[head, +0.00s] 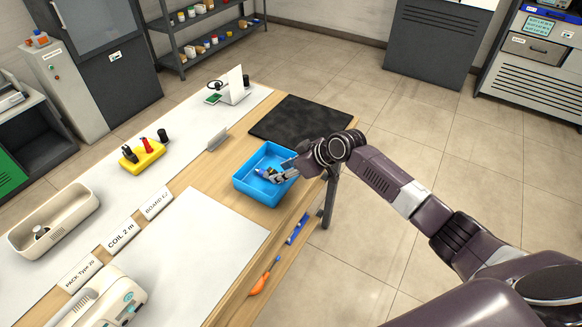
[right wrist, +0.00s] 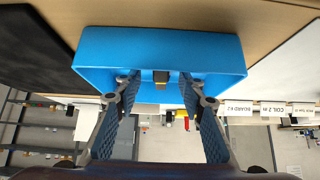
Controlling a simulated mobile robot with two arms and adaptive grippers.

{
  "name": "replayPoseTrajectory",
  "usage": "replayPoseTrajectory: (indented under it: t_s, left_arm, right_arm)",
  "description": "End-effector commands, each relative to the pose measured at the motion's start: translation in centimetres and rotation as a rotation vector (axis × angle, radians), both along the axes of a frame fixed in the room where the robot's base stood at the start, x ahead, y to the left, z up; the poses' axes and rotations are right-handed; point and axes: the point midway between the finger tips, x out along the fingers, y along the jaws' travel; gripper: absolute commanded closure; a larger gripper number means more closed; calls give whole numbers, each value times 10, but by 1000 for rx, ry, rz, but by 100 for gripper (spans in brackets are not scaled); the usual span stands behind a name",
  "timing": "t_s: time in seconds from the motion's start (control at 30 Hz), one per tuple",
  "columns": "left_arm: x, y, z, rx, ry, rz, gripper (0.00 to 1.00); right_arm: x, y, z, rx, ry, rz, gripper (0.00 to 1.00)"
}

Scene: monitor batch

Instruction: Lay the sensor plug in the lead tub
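The blue tub (head: 252,185) sits near the right edge of the bench; it also fills the top middle of the right wrist view (right wrist: 110,60). My right gripper (head: 270,173) reaches into or just over it from the right. In the right wrist view its two fingers (right wrist: 160,80) are spread apart. A small grey-brown piece (right wrist: 161,77), perhaps the sensor plug, shows between the fingertips with gaps on both sides. Small dark and yellow parts show at the fingertips in the head view, too small to tell apart. My left gripper is out of view.
A black mat (head: 302,118) lies behind the tub. A yellow holder (head: 143,157) with black and red pieces, a cream tray (head: 55,222) and a cream device (head: 112,303) stand left. Label cards (head: 122,233) stand between. The white mat (head: 205,245) in front is clear.

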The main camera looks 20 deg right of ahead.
Motion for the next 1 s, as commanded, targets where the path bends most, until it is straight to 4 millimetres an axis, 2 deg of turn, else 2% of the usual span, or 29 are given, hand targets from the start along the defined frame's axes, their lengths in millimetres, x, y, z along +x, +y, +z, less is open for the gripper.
replayPoseTrajectory:
  t_s: [0.6, 1.0]
  left_arm:
    - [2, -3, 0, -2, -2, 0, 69]
    - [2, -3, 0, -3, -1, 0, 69]
  right_arm:
    - [-56, -45, 76, -2, 0, 0, 63]
    - [-62, -49, 84, 0, 1, -1, 63]
